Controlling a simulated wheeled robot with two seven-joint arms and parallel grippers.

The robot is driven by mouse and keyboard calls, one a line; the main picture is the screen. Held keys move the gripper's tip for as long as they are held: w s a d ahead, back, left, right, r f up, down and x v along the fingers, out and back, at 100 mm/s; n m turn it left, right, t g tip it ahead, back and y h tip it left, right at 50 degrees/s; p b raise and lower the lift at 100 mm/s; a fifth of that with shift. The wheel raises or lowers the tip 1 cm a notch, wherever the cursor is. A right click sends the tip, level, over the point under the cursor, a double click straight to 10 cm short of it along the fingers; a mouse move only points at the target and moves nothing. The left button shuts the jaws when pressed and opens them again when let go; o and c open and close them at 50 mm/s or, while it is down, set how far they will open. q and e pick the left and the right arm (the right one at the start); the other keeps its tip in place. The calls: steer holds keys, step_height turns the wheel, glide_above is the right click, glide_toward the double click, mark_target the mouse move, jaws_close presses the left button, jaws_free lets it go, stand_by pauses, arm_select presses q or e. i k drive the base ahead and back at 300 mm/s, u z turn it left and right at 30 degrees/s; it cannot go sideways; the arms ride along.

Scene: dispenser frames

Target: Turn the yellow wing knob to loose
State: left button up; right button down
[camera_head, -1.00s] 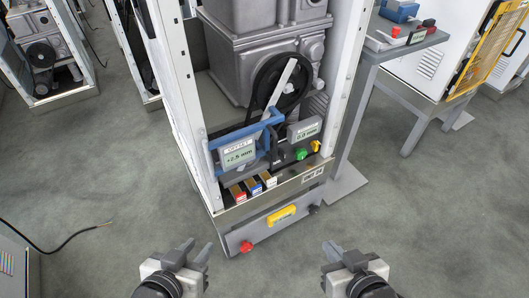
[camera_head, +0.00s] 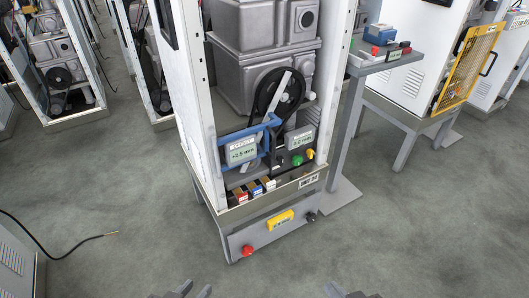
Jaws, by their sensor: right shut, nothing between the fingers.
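The yellow wing knob (camera_head: 309,154) is small and sits at the right end of the lower panel inside the open cabinet, next to a green knob (camera_head: 297,160). Its exact angle is too small to tell. My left gripper (camera_head: 194,291) shows only its fingertips at the bottom edge, apart and empty. My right gripper (camera_head: 335,290) shows partly at the bottom edge, shut and empty. Both are well in front of the cabinet and far from the knob.
A blue-framed offset display (camera_head: 243,151) and a second display (camera_head: 299,138) stand beside the knobs. Cabinet posts (camera_head: 336,80) flank the opening. A grey side table (camera_head: 385,62) stands right. Floor in front is clear.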

mark_target(310, 151)
steer(key=k, duration=0.55)
steer(key=z, duration=0.7)
steer(key=i, duration=1)
steer(key=u, duration=0.4)
steer(key=i, duration=0.85)
steer(key=u, duration=0.65)
